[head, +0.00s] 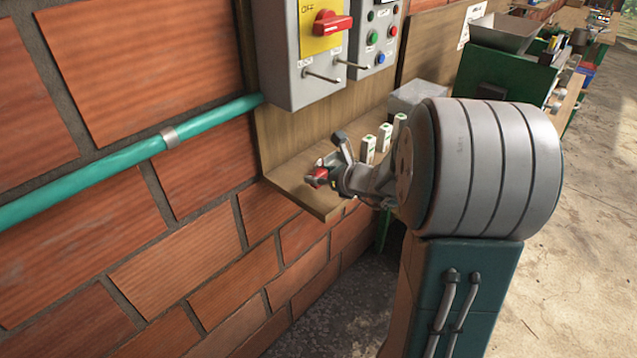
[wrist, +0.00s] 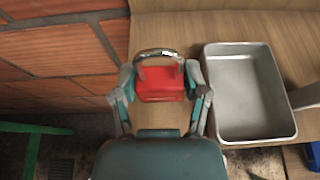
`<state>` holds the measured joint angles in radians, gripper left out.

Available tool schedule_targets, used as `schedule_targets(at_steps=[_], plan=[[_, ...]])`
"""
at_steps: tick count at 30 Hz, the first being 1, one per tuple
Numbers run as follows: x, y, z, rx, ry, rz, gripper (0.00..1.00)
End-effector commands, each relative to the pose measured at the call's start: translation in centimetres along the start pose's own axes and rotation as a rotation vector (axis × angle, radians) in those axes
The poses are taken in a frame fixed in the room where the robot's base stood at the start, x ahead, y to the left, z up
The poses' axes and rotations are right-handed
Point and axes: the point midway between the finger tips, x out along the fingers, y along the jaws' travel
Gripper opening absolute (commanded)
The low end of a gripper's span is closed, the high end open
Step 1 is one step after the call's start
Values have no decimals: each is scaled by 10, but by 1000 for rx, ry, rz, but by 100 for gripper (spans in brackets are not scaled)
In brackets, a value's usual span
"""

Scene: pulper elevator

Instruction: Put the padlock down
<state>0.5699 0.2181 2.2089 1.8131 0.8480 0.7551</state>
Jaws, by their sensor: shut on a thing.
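The red padlock (wrist: 160,86) with its metal shackle is between the fingers of my gripper (wrist: 160,90) in the wrist view. My gripper is shut on it. In the head view the padlock (head: 318,177) shows as a small red shape at the end of my gripper (head: 328,172), near the front left edge of the wooden shelf (head: 290,185). In the wrist view the padlock appears over the wooden surface (wrist: 190,30). Whether it touches the wood I cannot tell.
An empty metal tray (wrist: 245,90) lies just right of my gripper in the wrist view. A grey switch box (head: 300,50) with a red handle (head: 332,22) is above the shelf. Several white-and-green items (head: 368,150) stand on the shelf. A brick wall (head: 130,60) is at left.

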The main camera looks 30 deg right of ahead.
Motion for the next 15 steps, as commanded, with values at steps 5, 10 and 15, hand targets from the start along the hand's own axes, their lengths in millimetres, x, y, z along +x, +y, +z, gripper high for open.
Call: schedule_targets(at_steps=[5, 10, 15], plan=[[9, 1, -24, 3, 2, 2, 7], [10, 1, -26, 0, 1, 1, 7], [10, 1, -28, 0, 1, 1, 7]])
